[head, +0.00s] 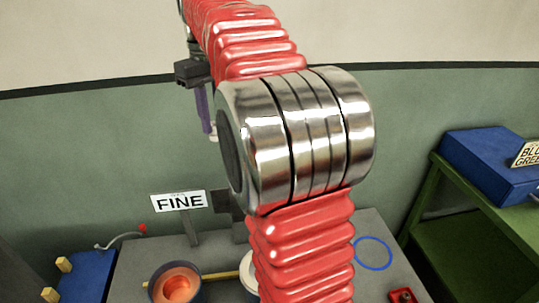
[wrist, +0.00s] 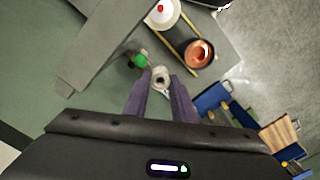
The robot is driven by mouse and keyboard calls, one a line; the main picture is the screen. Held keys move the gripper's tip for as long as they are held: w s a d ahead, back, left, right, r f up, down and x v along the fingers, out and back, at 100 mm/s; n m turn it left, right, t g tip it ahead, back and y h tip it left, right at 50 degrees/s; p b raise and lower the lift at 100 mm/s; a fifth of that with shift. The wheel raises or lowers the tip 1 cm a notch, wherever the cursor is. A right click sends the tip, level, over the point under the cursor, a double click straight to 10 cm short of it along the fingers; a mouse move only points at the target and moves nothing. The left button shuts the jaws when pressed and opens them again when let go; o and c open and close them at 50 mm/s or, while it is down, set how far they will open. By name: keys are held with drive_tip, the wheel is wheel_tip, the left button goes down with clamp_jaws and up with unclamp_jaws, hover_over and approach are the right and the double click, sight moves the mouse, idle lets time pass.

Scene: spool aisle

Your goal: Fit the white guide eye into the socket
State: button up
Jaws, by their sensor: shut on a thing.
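My gripper (wrist: 160,82) is shut on the white guide eye (wrist: 160,75), a small pale ring between the tips of its purple fingers. In the head view my gripper (head: 211,130) is high at the left of my arm, against the green wall, with a bit of the white guide eye (head: 214,137) at its lower end. A green knob (wrist: 140,61) shows just left of the guide eye in the wrist view; I cannot tell how near it is. I cannot make out the socket for certain in either view.
A grey bench (head: 215,290) holds an orange-filled round pot (head: 178,285), a blue ring (head: 373,252) and a FINE sign (head: 178,201). A bent grey rod with a red tip (head: 142,228) is at its left. A green shelf (head: 450,225) bears a blue box (head: 485,160) at right.

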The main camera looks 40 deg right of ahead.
drive_tip(key=s+d+r, duration=0.2)
drive_tip(key=s+r, duration=0.9)
drive_tip(key=s, duration=0.4)
drive_tip(key=shift+d+r, duration=0.2)
drive_tip(key=shift+d, duration=0.2)
drive_tip(key=shift+s+f, duration=0.1)
drive_tip(key=shift+f, duration=2.85)
drive_tip(key=shift+f, duration=0.1)
drive_tip(key=shift+f, duration=2)
drive_tip(key=shift+f, duration=0.1)
drive_tip(key=o, duration=1)
